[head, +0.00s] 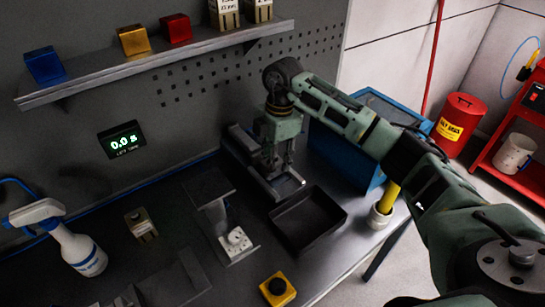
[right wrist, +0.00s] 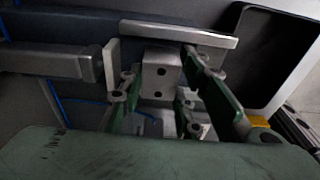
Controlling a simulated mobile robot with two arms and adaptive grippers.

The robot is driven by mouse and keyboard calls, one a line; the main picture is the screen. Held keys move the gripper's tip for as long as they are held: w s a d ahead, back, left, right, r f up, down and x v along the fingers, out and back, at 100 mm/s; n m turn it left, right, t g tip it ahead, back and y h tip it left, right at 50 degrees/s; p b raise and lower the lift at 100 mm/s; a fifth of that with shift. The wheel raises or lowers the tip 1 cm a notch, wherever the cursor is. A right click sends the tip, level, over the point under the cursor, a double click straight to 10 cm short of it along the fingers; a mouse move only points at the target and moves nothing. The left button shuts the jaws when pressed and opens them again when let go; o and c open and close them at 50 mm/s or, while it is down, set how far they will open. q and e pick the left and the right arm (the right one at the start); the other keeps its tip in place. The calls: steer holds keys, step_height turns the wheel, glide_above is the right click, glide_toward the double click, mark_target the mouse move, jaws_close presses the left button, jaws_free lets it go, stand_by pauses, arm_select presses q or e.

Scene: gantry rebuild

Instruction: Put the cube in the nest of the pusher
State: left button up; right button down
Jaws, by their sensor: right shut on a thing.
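My right gripper (head: 277,170) points down over the pusher (head: 246,139), a dark rail-like fixture at the back of the bench. In the right wrist view, the gripper's green-sided fingers (right wrist: 168,80) are shut on a pale grey cube (right wrist: 158,60) with dark round marks. The pusher's grey body (right wrist: 45,64) and upright pale plate (right wrist: 111,62) are left of the cube. A pale bar (right wrist: 190,36) runs just beyond it, at the nest. I cannot tell whether the cube touches the nest floor. In the head view the cube is hidden by the fingers. My left gripper is not in view.
A black tray (head: 337,215) stands just right of the pusher, and a blue box (head: 335,158) behind it. A shelf (head: 150,62) hangs above.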

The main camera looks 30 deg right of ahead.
mark_target(277, 158)
steer(key=shift+f, duration=0.1)
steer(key=shift+f, duration=0.1)
steer(key=c, duration=1.3)
jaws_free()
steer(key=shift+w+d+r+b, duration=0.1)
steer(key=shift+d+r+b, duration=0.3)
steer(key=shift+r, duration=1.6)
steer(key=shift+s+d+r+b, duration=0.1)
steer(key=shift+r+b, duration=0.5)
steer(key=shift+r, duration=1.45)
steer(key=shift+w+d+r+b, duration=0.15)
steer(key=shift+r+b, duration=0.35)
steer(key=shift+r, duration=1.5)
